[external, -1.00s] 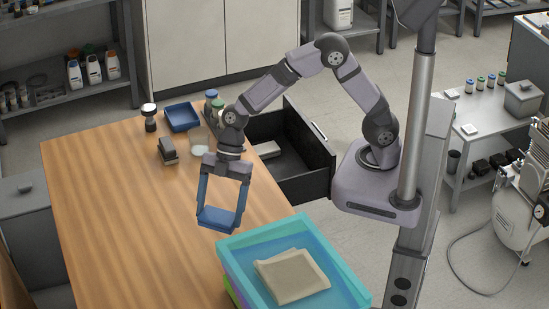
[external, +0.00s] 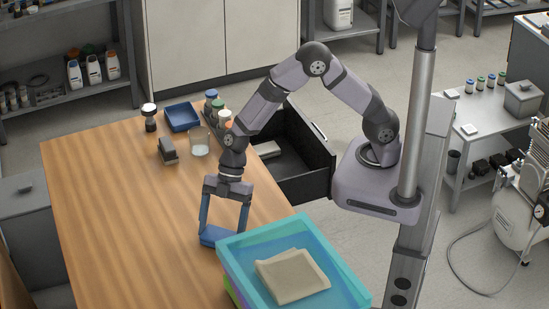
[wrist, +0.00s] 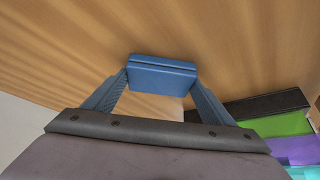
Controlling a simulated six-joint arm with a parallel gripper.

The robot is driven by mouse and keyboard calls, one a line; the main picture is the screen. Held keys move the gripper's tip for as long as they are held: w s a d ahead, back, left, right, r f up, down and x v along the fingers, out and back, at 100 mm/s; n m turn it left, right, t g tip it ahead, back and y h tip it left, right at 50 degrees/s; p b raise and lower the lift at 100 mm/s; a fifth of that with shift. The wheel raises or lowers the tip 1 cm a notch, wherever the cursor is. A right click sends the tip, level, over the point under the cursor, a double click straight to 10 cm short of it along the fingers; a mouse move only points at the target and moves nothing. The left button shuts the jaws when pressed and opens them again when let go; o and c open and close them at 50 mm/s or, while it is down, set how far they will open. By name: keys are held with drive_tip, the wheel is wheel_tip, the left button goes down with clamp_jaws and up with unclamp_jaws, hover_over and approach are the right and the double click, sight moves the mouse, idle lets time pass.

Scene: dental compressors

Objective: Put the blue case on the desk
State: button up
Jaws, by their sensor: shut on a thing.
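The blue case (external: 217,236) is between the fingers of my gripper (external: 222,229), low over the wooden desk (external: 130,215), just left of the teal tray. In the wrist view the blue case (wrist: 162,74) is clamped between the two blue fingertips (wrist: 161,80), with wood behind it. My gripper is shut on the case. I cannot tell whether the case's underside touches the desk.
A teal tray (external: 348,283) with a folded beige cloth (external: 292,276) stands close on the right, on stacked coloured trays. A blue tray (external: 182,117), a dark block (external: 167,150), a glass beaker (external: 199,143) and jars are at the back. The desk's left and middle are clear.

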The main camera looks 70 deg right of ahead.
drive_tip(key=shift+f, duration=0.15)
drive_tip(key=o, duration=1.1)
drive_tip(key=shift+r, duration=0.25)
drive_tip(key=b+v, duration=0.1)
drive_tip(key=v, duration=1.1)
drive_tip(key=shift+b, duration=0.35)
drive_tip(key=s+d+f+m+h, duration=0.2)
drive_tip(key=s+d+m, duration=0.2)
drive_tip(key=d, duration=0.5)
drive_tip(key=s+d+f+m+h, duration=0.2)
drive_tip(key=s+d+m, duration=0.2)
drive_tip(key=d+m, duration=0.4)
drive_tip(key=s+d+f+m+h, duration=0.2)
drive_tip(key=s+d+m, duration=0.2)
drive_tip(key=d, duration=0.6)
drive_tip(key=shift+s+d+m, duration=0.1)
drive_tip(key=shift+d+m, duration=0.1)
drive_tip(key=shift+m, duration=0.9)
drive_tip(key=shift+r, duration=0.15)
